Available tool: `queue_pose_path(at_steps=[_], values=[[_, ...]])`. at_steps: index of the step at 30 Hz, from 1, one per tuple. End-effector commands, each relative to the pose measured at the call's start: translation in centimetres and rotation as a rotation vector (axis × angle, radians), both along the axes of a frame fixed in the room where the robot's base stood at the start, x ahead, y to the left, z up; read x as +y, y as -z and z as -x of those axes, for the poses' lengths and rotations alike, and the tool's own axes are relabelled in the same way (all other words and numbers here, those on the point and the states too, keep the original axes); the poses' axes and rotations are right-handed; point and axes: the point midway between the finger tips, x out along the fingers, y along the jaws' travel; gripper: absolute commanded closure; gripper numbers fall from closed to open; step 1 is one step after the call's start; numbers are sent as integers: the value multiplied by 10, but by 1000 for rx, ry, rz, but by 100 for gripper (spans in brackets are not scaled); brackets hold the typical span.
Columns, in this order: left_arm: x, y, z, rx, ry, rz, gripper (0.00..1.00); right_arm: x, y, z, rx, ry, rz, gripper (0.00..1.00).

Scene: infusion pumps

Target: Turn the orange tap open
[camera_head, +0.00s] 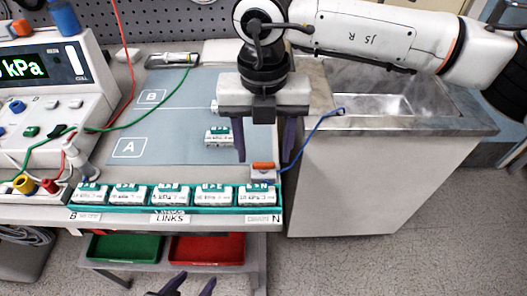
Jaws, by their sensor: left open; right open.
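The orange tap (263,166) is a small orange bar on a white block at the right front of the bench, with a blue tube leading off to the right. My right gripper (264,160) points down over it, open, with one dark finger to each side of the tap in this view. I cannot tell whether the fingers touch it or how high they are above it. My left gripper (196,281) is at the bottom edge, below the bench front, open and mostly cut off by the frame.
A teal tray (230,209) of labelled white packs runs along the bench front, left of the tap. A loose pack (218,136) lies on the blue-grey mat (180,115). A kPa meter (45,65) with leads stands left; a sink (385,106) is at right.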

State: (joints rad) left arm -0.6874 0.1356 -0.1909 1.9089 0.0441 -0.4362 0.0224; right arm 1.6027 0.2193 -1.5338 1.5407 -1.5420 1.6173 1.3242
Motion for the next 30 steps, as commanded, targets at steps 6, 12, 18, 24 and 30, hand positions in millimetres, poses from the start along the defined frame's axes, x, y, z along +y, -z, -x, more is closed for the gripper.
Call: queue_pose_path(at_steps=[6,12,18,24,30], values=[[0,-3,0,1,0,0,45,0,21,0,1,-1,0,47],[0,-3,0,1,-1,-1,45,0,24,0,1,-1,-2,47],[0,-2,0,1,-1,-1,45,1,24,0,1,-1,-2,62],[0,-2,0,1,-1,-1,45,1,24,0,1,-2,-2,88],[0,1,0,1,-1,-1,45,0,24,0,0,-22,-1,88]])
